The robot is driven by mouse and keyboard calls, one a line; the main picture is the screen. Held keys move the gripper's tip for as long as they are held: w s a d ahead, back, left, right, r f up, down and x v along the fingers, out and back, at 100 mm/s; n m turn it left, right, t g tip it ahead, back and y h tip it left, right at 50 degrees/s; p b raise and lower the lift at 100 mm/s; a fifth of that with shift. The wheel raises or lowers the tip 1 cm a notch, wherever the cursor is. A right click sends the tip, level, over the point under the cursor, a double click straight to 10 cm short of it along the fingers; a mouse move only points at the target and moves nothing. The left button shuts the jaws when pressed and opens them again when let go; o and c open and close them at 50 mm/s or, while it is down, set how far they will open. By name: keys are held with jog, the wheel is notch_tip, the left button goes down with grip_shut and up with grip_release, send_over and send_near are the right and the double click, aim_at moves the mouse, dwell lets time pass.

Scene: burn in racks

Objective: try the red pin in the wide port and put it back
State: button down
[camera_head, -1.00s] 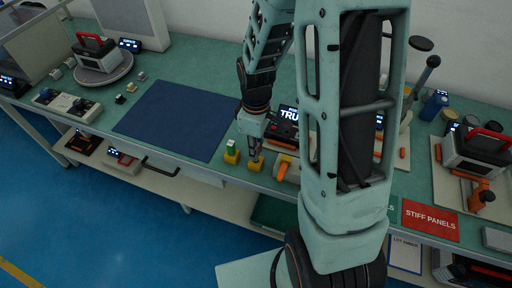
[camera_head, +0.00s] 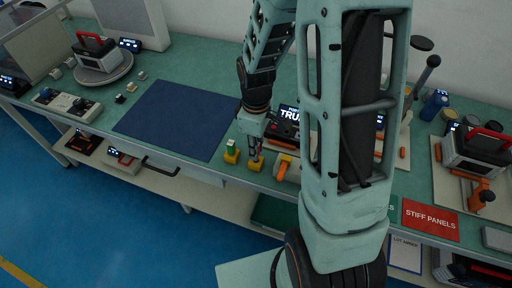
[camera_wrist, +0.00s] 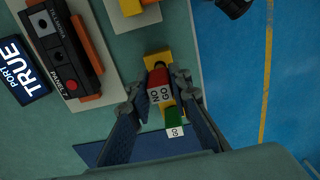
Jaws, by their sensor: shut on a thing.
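The red pin (camera_wrist: 158,77), with a white "NO GO" label, is between the fingers of my gripper (camera_wrist: 157,88) in the wrist view. My gripper is shut on it. A yellow holder (camera_wrist: 157,59) shows just beyond the pin; I cannot tell whether the pin is seated in it. In the head view my gripper (camera_head: 256,155) is low over this yellow holder (camera_head: 255,166), and the red pin is hidden. A green pin (camera_head: 232,145) labelled "GO" stands in the neighbouring yellow holder (camera_head: 231,158). A dark panel (camera_wrist: 72,45) with round ports lies to the left in the wrist view.
A display reading "PORT 1 TRUE" (camera_wrist: 21,70) stands beside the panel. An orange and yellow part (camera_head: 285,168) sits right of the holders. A blue mat (camera_head: 175,120) lies clear on the left. The bench's front edge is close to the holders.

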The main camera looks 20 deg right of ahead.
jog(key=shift+f+b, duration=1.05)
jog(key=shift+f, duration=0.25)
dwell(1.7)
dwell(0.9)
jog(key=c, duration=1.7)
grip_release()
jog(key=shift+r, duration=0.1)
